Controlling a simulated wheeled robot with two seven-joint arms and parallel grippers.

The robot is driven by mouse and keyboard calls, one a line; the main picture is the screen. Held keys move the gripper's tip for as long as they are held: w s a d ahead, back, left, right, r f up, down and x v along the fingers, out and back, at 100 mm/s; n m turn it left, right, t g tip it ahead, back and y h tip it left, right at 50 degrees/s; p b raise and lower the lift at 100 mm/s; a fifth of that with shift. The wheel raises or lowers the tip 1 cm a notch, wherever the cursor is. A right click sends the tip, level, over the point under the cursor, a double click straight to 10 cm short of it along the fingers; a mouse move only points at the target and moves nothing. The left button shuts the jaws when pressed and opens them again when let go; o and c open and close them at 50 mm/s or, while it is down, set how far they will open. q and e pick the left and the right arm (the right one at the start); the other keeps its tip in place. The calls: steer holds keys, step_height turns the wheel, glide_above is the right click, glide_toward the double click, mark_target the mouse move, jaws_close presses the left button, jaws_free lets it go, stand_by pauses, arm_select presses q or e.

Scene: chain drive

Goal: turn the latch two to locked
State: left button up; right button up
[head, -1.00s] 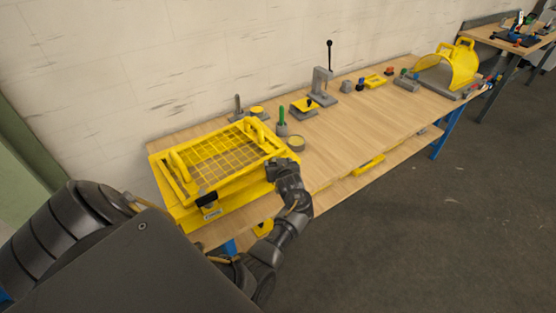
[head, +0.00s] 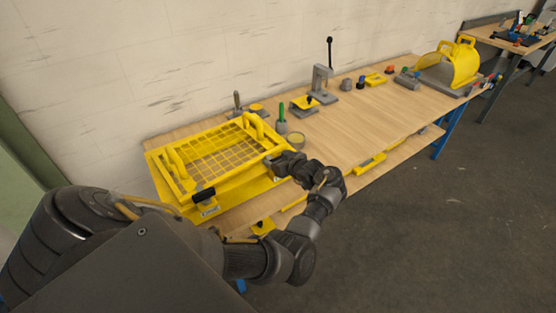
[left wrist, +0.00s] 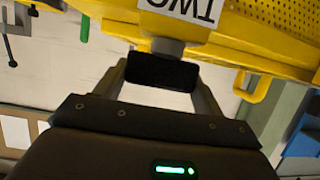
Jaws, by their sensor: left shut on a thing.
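Latch two has a black handle (left wrist: 162,72) on a grey pivot (left wrist: 168,46), under a white label reading TWO (left wrist: 190,10), upside down in the left wrist view. My left gripper (left wrist: 160,80) is shut on this handle, one finger at each end. In the head view my left gripper (head: 279,166) is at the right front corner of the yellow guard (head: 240,165) and hides latch two. Another black-handled latch (head: 204,195) sits at the guard's left front, above a white label (head: 209,211). My right gripper is not in view.
The guard lies on a wooden bench (head: 350,130) against a pale wall. A round tin (head: 297,141), a green-handled tool (head: 282,118) and a grey lever press (head: 322,85) stand beyond the gripper. A yellow curved hood (head: 455,65) is at the far end. The bench's middle is clear.

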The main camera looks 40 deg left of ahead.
arm_select(q)
steer(key=shift+a+r, duration=0.1)
steer(key=shift+r, duration=0.1)
steer(key=o, duration=0.7)
steer(key=shift+c, duration=0.2)
steer(key=o, duration=0.3)
steer(key=shift+f, duration=0.15)
